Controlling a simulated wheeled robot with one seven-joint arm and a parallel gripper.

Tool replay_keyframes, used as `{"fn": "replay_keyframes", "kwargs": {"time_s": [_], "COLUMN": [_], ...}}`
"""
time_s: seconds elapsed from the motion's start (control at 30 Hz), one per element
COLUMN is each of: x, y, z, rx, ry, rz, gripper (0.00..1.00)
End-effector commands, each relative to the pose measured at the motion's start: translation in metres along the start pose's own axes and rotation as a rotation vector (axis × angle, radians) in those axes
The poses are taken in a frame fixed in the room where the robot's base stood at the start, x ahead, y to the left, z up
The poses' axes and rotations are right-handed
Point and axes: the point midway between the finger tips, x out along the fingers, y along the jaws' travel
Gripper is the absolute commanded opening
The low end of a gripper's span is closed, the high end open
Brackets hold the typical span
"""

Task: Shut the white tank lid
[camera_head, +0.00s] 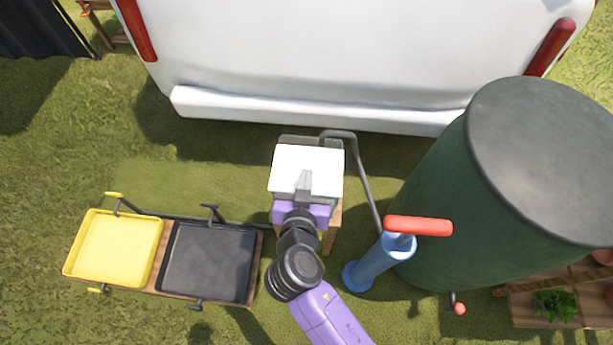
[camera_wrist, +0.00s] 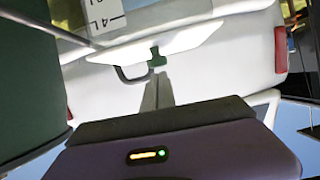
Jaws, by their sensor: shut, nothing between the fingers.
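The white tank lid (camera_head: 308,160) shows as a white square panel at the middle of the head view, above a small wooden stand. My gripper (camera_head: 304,180) reaches over its near part from below. The fingers are shut and empty. In the wrist view the shut fingers (camera_wrist: 157,85) point at a white panel (camera_wrist: 195,42) with a dark green clip (camera_wrist: 157,59) and a dark loop handle (camera_wrist: 132,74). I cannot tell whether the fingertips touch it, nor how far the lid stands open. The tank's body is mostly hidden.
A blue pump (camera_head: 375,262) with a red handle and grey hose stands to the right, by a large dark green barrel (camera_head: 440,200). A white vehicle (camera_head: 330,60) is behind. Yellow (camera_head: 115,247) and black (camera_head: 208,262) trays lie at left. Grass between is clear.

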Motion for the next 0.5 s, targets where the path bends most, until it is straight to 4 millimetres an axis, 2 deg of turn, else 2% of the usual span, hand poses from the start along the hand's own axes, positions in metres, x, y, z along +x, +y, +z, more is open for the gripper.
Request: {"fn": "replay_keyframes", "kwargs": {"time_s": [0.03,0.1,0.5], "x": [0.002,0.002,0.001], "y": [0.001,0.001,0.001], "z": [0.009,0.012,0.026], "rx": [0.001,0.001,-0.001], "ry": [0.000,0.000,-0.007], "rz": [0.000,0.001,0.001], "gripper": [0.00,0.00,0.00]}}
